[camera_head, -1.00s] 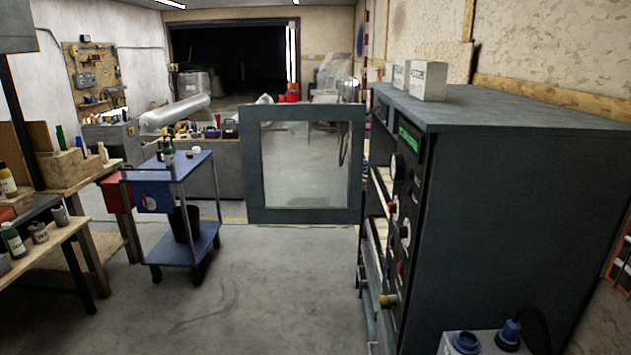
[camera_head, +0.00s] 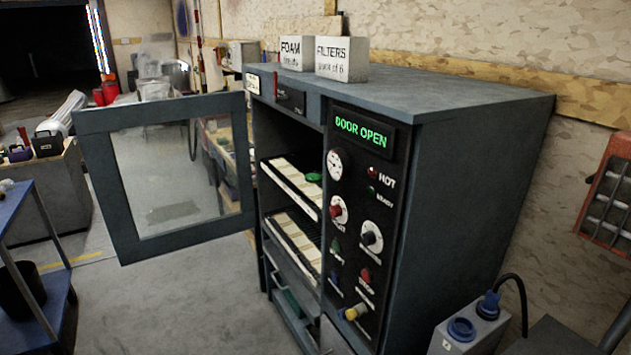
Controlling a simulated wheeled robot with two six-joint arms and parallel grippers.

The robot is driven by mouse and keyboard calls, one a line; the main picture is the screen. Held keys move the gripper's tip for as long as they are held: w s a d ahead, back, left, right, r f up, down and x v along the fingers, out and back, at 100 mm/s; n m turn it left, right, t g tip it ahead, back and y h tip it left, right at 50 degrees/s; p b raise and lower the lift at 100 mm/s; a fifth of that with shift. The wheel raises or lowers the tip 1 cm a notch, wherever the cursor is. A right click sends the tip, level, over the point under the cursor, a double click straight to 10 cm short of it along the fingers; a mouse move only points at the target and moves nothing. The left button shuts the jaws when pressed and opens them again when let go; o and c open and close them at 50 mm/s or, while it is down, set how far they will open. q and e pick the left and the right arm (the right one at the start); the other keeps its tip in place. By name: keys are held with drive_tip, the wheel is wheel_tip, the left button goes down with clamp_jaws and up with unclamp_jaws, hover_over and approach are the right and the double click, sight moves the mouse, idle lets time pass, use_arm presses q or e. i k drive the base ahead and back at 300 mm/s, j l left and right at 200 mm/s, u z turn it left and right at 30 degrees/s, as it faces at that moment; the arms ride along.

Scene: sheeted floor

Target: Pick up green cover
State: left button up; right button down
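A small green item (camera_head: 313,177) lies at the right end of the upper rack (camera_head: 290,185) inside a dark grey oven cabinet (camera_head: 460,200). It may be the green cover, but it is too small to tell. The cabinet's windowed door (camera_head: 180,243) stands open to the left, and its display reads "DOOR OPEN". A lower rack (camera_head: 293,240) with pale pieces also shows. Another dark green patch (camera_head: 293,303) shows low in the cabinet, in what looks like a drawer. Neither of my grippers is in view.
Two white boxes (camera_head: 342,58) marked FOAM and FILTERS stand on the cabinet top. A blue cart (camera_head: 22,215) is at the left edge. A grey socket box (camera_head: 468,332) with blue plugs stands at lower right. The floor (camera_head: 190,305) before the open door is clear.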

sight(310, 177)
drive_tip(key=i+j, duration=0.15)
drive_tip(key=j, duration=0.15)
drive_tip(key=i+j, duration=0.35)
drive_tip(key=j, duration=0.3)
drive_tip(key=i+j+z, duration=0.1)
drive_tip(key=i+j, duration=0.1)
drive_tip(key=j, duration=0.1)
